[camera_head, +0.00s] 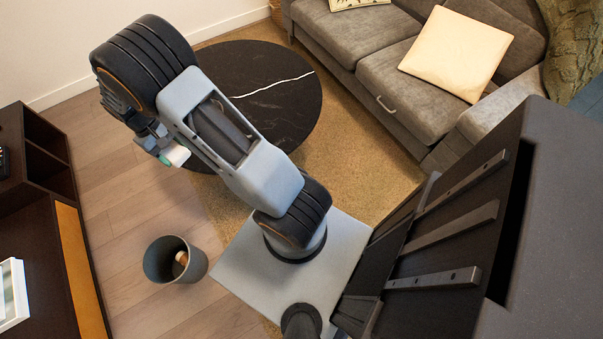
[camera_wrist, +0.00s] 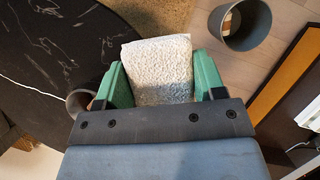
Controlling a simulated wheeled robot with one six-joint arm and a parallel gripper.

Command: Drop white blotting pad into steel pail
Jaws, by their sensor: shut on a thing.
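The white blotting pad (camera_wrist: 160,70) is a rough-textured white block between the green fingers of my gripper (camera_wrist: 165,82) in the wrist view. My gripper is shut on it. In the head view my gripper (camera_head: 166,156) hangs left of the round table, and only a small white part of the pad (camera_head: 179,156) shows. The steel pail (camera_head: 196,266) stands upright on the wood floor, below my gripper in the picture and apart from it. The pail (camera_wrist: 264,34) also shows at the upper right of the wrist view. Something tan lies inside it.
A round black marble table (camera_head: 285,105) stands on the tan rug (camera_head: 350,165). A dark wood cabinet (camera_head: 35,225) runs along the left, with a white tray-like object (camera_head: 12,295) on it. A grey sofa (camera_head: 385,75) is at the upper right. Wood floor around the pail is clear.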

